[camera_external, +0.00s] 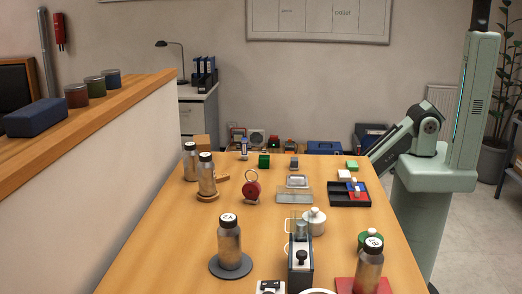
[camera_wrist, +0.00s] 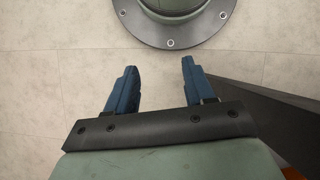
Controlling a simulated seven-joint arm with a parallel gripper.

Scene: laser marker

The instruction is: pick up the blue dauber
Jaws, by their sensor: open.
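A small upright bottle with a blue-violet part (camera_external: 244,148) stands at the far end of the wooden table in the external view. It may be the blue dauber, but it is too small to tell. My gripper (camera_wrist: 159,66) is open and empty in the wrist view, its two blue fingers apart above pale floor tiles. The round foot of my base shows ahead of it. No table object shows in the wrist view. In the external view my arm is folded at the right, beside the table, and the gripper itself is out of sight.
A black tray (camera_external: 336,199) with blue and red parts sits at the table's right. A partition (camera_external: 120,190) borders the left side.

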